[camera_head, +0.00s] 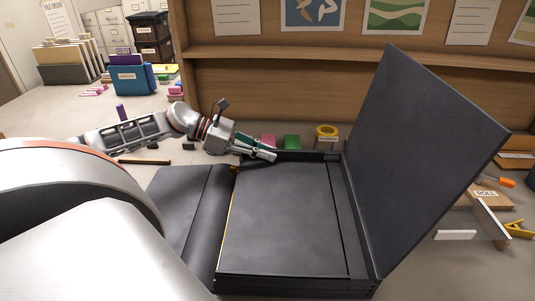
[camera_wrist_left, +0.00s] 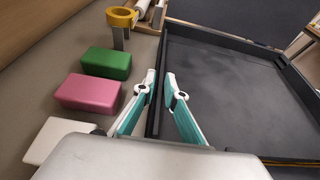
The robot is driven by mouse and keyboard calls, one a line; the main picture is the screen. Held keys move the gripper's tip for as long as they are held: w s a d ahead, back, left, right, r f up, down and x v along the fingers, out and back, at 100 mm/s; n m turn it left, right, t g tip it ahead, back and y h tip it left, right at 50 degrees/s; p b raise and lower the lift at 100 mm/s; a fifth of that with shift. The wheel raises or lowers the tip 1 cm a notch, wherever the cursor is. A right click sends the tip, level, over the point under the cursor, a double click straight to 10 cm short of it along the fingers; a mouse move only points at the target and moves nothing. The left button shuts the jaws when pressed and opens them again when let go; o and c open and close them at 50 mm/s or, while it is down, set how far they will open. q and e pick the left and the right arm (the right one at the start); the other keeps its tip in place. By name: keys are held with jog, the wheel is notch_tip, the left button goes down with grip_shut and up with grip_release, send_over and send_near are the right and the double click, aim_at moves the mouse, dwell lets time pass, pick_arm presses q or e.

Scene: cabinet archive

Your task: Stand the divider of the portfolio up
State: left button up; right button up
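The dark grey portfolio (camera_head: 225,272) lies open on the table, with a shallow tray, a tall panel (camera_head: 415,150) standing tilted at its right and a flat flap (camera_head: 183,205) at its left. A flat dark panel (camera_head: 285,220) lies inside the tray; I cannot tell for sure that it is the divider. My left gripper (camera_head: 262,150) is at the tray's far left corner. In the left wrist view its teal fingers (camera_wrist_left: 161,82) lie either side of the tray's edge, tips close together. Whether they grip the edge is unclear. My right gripper is out of view.
A green block (camera_wrist_left: 107,63), a pink block (camera_wrist_left: 88,92) and a yellow tape roll (camera_wrist_left: 121,17) sit just behind the tray. A wooden shelf back (camera_head: 260,90) closes off the rear.

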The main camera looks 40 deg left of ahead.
pick_arm(q)
grip_shut()
jog(key=shift+r, duration=0.1)
